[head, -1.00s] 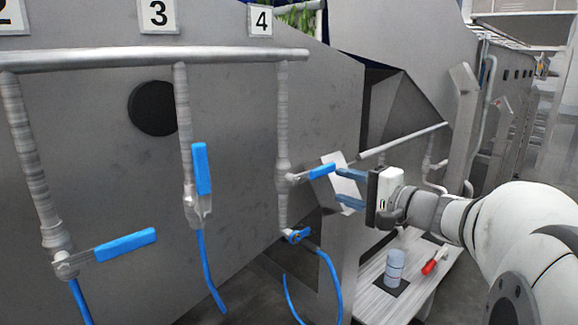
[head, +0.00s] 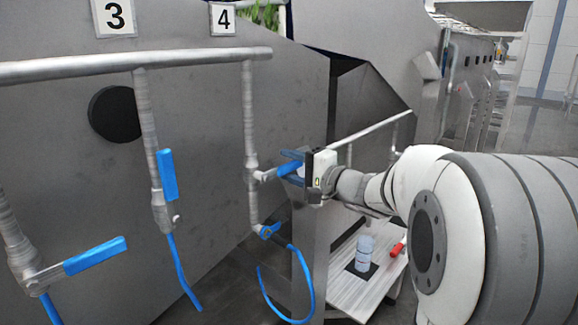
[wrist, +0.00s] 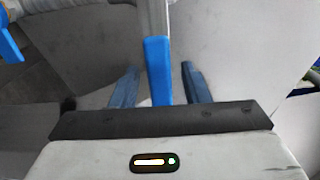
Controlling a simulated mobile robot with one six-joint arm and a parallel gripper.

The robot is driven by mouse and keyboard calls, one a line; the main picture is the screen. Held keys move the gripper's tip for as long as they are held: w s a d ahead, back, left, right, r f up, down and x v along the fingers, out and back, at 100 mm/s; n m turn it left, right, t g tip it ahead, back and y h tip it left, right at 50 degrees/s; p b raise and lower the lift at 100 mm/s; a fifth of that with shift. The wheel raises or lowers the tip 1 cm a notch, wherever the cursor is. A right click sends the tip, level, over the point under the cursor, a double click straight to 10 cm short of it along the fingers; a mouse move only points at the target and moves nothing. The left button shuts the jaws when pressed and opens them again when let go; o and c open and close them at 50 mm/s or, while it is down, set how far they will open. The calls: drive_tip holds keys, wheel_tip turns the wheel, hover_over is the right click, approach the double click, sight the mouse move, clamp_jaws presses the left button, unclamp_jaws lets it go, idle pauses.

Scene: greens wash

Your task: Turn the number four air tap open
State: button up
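The number four air tap's blue handle (head: 288,169) sticks out sideways to the right from its vertical pipe (head: 250,120), below the "4" sign (head: 222,18). In the wrist view the handle (wrist: 158,70) runs up the middle between my two blue fingers. My gripper (head: 292,160) is at the handle. Its fingers (wrist: 160,85) stand apart, one on each side, with a visible gap to the handle on both sides. The handle's outer end is partly hidden by my gripper in the head view.
Tap three's blue handle (head: 168,176) lies along its pipe. Another blue handle (head: 95,256) at lower left points sideways. A small valve with a blue hose (head: 304,275) hangs below tap four. A bench (head: 345,296) with a bottle (head: 363,253) and a red-handled tool (head: 397,249) stands below my arm.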

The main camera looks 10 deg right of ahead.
clamp_jaws()
idle(0.4)
